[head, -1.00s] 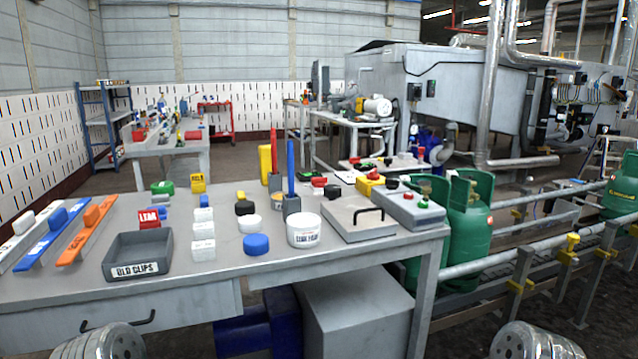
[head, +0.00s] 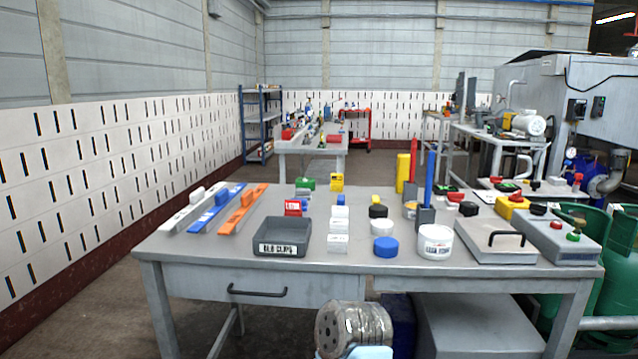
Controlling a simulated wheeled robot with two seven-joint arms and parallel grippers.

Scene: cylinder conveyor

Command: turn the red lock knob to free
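I cannot tell for sure which part is the red lock knob, as the red parts here are small. A small red part sits on top of a yellow box (head: 513,208) at the right of the workbench. A grey control box (head: 561,243) at the bench's right end carries a black knob (head: 538,209), a red button or knob (head: 556,224) and a green one (head: 573,236). Another red piece (head: 468,208) lies left of the yellow box. The turn position of any knob is too small to read. Neither of my grippers is in view.
The workbench (head: 300,258) spans the front, with a grey tray (head: 282,237), white tub (head: 435,242), blue cap (head: 385,247) and a flat grey case with black handle (head: 494,244). Green gas cylinders (head: 617,265) stand at the right. Floor at the left is open.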

